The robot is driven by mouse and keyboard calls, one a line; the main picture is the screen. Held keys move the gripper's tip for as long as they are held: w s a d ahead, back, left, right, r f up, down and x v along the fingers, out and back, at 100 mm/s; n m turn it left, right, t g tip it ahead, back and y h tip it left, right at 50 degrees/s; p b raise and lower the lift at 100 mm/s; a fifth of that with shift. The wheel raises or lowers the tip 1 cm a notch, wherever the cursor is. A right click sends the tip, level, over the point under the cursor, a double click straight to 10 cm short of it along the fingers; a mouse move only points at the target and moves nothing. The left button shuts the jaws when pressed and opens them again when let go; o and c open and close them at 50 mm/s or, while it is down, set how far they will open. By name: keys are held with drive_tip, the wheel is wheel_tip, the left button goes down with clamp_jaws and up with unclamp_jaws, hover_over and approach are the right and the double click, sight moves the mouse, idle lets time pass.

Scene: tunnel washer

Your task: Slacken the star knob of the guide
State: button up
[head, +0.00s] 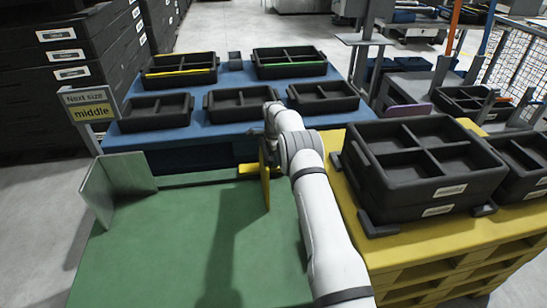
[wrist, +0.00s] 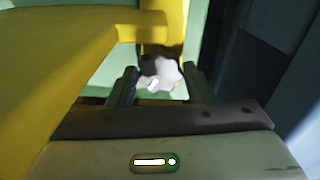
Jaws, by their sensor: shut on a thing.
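The yellow guide (head: 265,180) stands upright at the far right part of the green table (head: 170,250). In the wrist view its yellow bars (wrist: 80,50) fill the upper left. The star knob (wrist: 165,70), a lobed pale and dark knob, sits at the yellow upright in the wrist view. My gripper (wrist: 160,88) has one finger on each side of the knob and is shut on it. In the head view my white arm hides the gripper and the knob.
An angled grey plate (head: 115,190) stands on the table's left edge. A sign (head: 88,105) reads "Next size middle". Black divided trays (head: 155,112) stand on the blue pallet behind. A stack of black trays (head: 425,165) on a yellow pallet is close right of my arm.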

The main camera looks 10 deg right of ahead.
drive_tip(key=n, duration=0.3)
drive_tip(key=shift+n, duration=0.3)
idle(0.3)
drive_tip(key=o, duration=1)
wheel_tip(320, 180, up, 8)
drive_tip(key=shift+f+p, duration=0.1)
drive_tip(key=shift+p, duration=0.65)
